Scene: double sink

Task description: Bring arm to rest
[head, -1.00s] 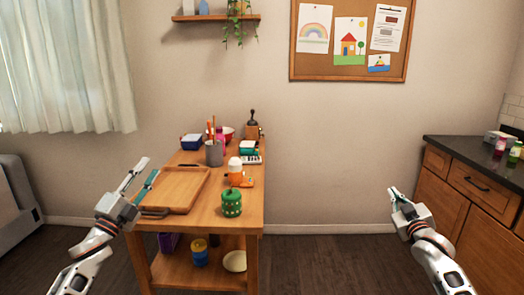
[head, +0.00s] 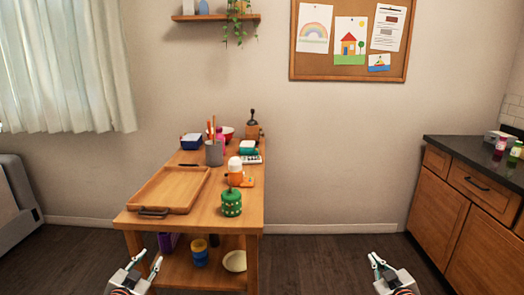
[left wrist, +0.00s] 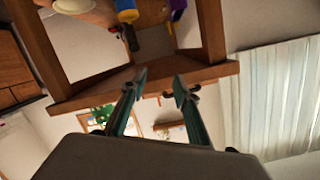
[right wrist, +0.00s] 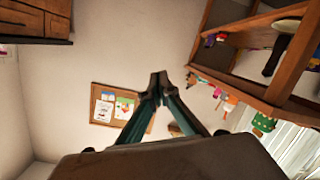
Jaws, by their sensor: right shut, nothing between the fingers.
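My left gripper (head: 149,258) is low in the head view, in front of the wooden table's near left leg. Its fingers are apart with nothing between them, as the left wrist view also shows (left wrist: 160,84). My right gripper (head: 376,258) is low on the right of the head view, over the floor between the table and the cabinets. In the right wrist view its fingertips (right wrist: 160,82) meet with nothing held. Most of both arms is outside the head view.
The wooden table (head: 200,217) carries a wooden tray (head: 172,187), a green jar (head: 231,203), an orange and white item (head: 235,173) and a grey cup (head: 214,153). Its lower shelf (head: 195,275) holds more items. Wooden cabinets (head: 437,205) stand right. Floor between is clear.

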